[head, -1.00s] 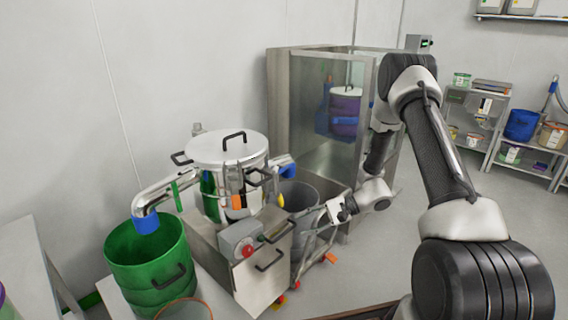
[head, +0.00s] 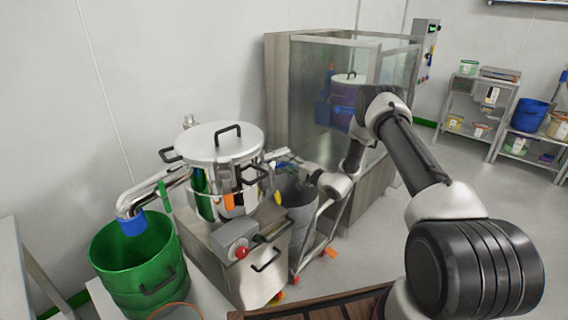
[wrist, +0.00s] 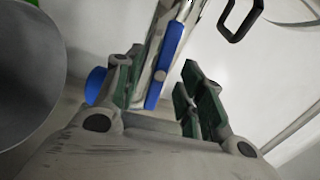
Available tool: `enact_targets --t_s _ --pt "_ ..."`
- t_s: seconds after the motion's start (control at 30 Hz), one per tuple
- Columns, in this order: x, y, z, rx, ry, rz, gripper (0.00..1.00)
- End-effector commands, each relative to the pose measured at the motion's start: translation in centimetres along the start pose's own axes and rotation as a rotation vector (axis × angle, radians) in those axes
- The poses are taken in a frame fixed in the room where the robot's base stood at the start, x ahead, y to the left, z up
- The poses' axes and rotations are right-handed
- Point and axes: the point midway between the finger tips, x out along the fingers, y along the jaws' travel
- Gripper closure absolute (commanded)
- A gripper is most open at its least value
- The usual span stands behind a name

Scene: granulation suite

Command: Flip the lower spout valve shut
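The steel sifter (head: 222,165) with a lidded top stands left of centre in the head view. A spout on its right side is mostly hidden by my gripper (head: 290,160) in the head view. In the wrist view, a blue lever (wrist: 172,48) on a metal pipe appears between the fingertips of my gripper (wrist: 161,60). The fingers are apart, one on each side of the lever; I cannot tell whether either touches it. A blue spout end (wrist: 95,84) shows left of the fingers. The left spout (head: 140,196) has a green lever (head: 164,194).
A green drum (head: 138,262) stands under the left spout, and a grey bin (head: 297,208) stands under the right one. A glass-sided cabinet (head: 345,55) is behind my arm. A wheeled cart frame (head: 318,240) stands beside the bin. Floor is clear at right.

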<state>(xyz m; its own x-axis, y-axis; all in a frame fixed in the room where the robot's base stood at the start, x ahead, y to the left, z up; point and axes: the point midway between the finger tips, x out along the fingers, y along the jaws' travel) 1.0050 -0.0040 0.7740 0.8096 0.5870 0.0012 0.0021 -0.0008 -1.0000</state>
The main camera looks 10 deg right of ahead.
Motion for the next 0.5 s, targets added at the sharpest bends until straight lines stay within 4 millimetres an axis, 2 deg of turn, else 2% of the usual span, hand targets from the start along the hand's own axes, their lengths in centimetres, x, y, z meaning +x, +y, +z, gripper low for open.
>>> enact_targets --t_s 0.1,0.2,0.5 --pt "1.5 0.1 0.1 0.0 -0.002 0.001 0.61" --pt "2.2 0.1 0.1 0.001 -0.002 0.0 0.61" --pt "2.5 0.1 0.0 0.002 -0.001 0.002 0.62"
